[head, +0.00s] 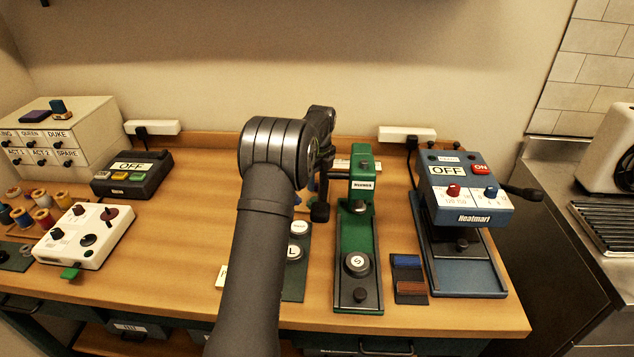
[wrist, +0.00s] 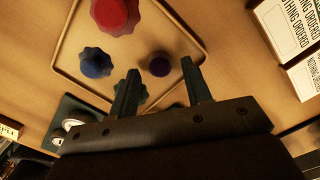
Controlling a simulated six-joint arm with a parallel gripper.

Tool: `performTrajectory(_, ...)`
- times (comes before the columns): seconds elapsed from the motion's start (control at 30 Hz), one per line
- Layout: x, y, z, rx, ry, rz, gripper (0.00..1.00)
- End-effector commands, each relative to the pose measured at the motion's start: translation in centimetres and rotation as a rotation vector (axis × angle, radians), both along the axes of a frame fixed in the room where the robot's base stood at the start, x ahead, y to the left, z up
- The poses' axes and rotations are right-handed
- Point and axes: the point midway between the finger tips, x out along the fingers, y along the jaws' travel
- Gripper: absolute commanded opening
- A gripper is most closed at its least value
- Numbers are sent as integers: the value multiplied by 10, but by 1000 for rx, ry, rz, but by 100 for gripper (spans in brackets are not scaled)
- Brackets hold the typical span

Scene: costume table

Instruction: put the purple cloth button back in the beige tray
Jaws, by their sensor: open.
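In the wrist view the beige tray (wrist: 66,75) lies beneath my gripper (wrist: 158,66), its raised rim showing on the left and right. A small round purple cloth button (wrist: 160,67) shows inside the tray's outline, in the gap between my fingertips. My fingers are apart, with space on both sides of the button. It appears to lie on the tray floor, though its exact height is hard to tell.
Red (wrist: 112,14), blue (wrist: 96,63) and partly covered green (wrist: 138,92) scalloped pieces also sit in the tray. In the head view, the green press (head: 358,240) and blue heat press (head: 462,215) stand right of my arm.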

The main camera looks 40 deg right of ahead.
Motion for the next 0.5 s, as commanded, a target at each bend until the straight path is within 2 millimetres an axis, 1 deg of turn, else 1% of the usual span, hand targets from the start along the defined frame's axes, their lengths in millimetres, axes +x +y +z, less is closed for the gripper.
performTrajectory(0.3,-4,-2,68,-3,-2,-1,45)
performTrajectory(0.4,-5,-1,86,-1,0,-1,45)
performTrajectory(0.5,-6,-2,99,0,1,-1,45)
